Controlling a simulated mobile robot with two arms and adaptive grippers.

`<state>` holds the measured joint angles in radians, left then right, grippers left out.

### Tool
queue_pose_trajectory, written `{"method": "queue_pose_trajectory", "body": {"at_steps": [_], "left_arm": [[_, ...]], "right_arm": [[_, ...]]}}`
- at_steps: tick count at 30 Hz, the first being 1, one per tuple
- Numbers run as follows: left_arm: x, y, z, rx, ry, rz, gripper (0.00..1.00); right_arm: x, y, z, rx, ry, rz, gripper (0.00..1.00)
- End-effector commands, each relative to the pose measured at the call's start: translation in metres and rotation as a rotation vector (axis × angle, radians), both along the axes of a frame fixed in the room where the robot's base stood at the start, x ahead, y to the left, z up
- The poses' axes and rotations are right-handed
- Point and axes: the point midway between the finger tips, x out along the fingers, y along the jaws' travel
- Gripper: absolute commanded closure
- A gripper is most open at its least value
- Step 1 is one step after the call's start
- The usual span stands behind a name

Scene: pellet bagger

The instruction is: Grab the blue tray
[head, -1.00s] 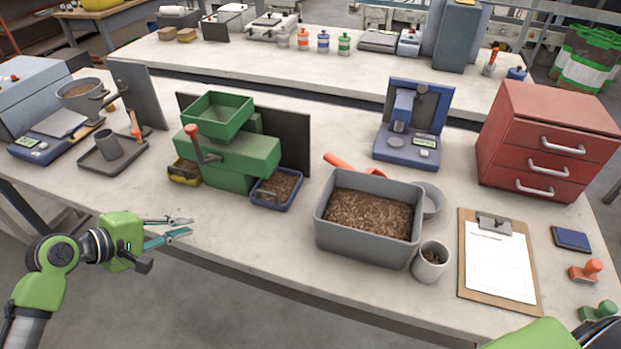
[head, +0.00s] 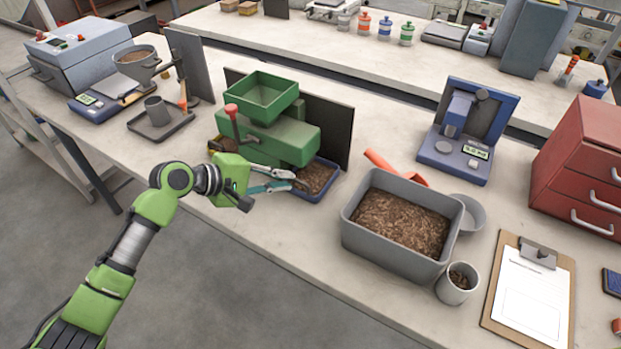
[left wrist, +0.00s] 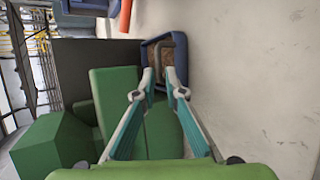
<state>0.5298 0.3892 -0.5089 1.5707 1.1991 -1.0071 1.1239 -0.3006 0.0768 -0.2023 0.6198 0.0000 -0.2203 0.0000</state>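The blue tray (head: 326,195) holds brown pellets and sits on the bench at the right foot of the green pellet machine (head: 290,138). It also shows in the left wrist view (left wrist: 146,52), straight ahead of the fingertips. My left gripper (head: 297,180) is at the tray's near left side, its fingers pointing at the tray. In the left wrist view the fingertips (left wrist: 160,74) are apart and overlap the tray's near edge. Whether they touch it I cannot tell. The fingers partly hide the tray in the head view. My right gripper is not in view.
A grey bin (head: 355,233) of pellets stands to the right, with a grey cup (head: 457,285) beside it. A red scoop (head: 395,168) lies behind the bin. A dark panel (head: 335,128) stands behind the machine. The bench front before the machine is clear.

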Motion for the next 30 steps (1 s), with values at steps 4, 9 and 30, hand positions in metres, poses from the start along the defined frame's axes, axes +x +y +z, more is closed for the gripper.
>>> {"method": "queue_pose_trajectory", "body": {"at_steps": [4,9,30], "left_arm": [[0.007,-0.021,-0.007,-0.002,0.003,-0.001,0.89],[0.014,-0.033,-0.018,-0.001,0.001,0.000,0.89],[0.015,-0.034,-0.019,-0.002,-0.001,0.000,1.00]], "right_arm": [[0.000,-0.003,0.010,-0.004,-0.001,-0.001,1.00],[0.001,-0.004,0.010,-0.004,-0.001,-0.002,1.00],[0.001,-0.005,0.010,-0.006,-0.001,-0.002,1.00]]}}
